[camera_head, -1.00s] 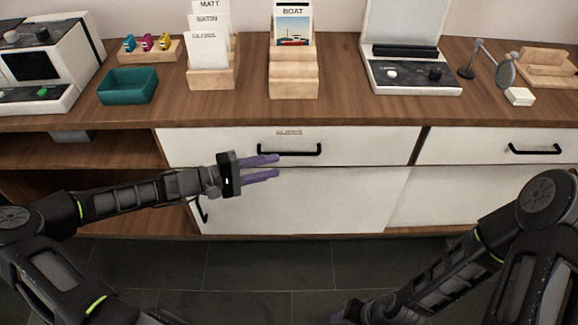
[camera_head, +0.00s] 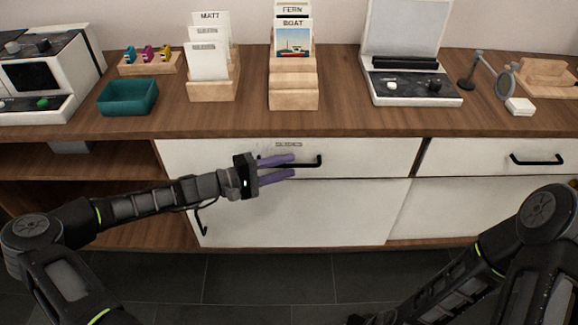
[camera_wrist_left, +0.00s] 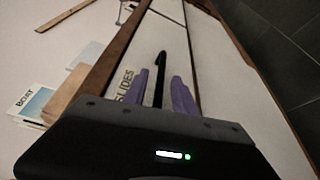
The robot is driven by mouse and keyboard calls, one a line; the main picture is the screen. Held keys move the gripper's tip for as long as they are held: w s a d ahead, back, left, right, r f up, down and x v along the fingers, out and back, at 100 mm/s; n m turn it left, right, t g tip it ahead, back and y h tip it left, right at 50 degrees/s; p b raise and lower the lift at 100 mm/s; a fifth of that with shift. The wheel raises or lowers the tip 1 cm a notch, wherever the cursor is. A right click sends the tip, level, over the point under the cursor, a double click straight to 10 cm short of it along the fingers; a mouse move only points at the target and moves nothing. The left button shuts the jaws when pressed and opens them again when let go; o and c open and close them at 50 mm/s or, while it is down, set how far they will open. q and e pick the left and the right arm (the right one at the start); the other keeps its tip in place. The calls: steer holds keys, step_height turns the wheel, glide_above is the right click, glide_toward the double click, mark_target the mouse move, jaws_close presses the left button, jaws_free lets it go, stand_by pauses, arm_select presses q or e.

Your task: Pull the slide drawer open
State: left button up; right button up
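The slide drawer (camera_head: 380,155) has a white front flush with the cabinet and a small "SLIDES" label (camera_head: 289,145) above its handle. Its black bar handle (camera_head: 318,162) is partly hidden behind my left gripper (camera_head: 294,166). The left gripper's purple fingers are apart, reaching the handle from the left. In the left wrist view the handle (camera_wrist_left: 160,70) runs between the two fingers, with gaps at their tips; whether they touch it cannot be told. The label also shows there (camera_wrist_left: 124,86). My right arm is at the lower right, its fingers out of view.
Another white drawer with a black handle (camera_head: 537,160) is to the right. A lower white door (camera_head: 300,215) lies beneath the slide drawer. The countertop (camera_head: 215,122) overhangs above, bearing a teal tray (camera_head: 128,97), card holders and a scanner-like device (camera_head: 412,85). The floor in front is clear.

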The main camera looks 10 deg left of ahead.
arm_select(q)
steer(key=shift+w+d, duration=0.4)
steer(key=shift+d, duration=0.2)
jaws_close()
stand_by(1.1)
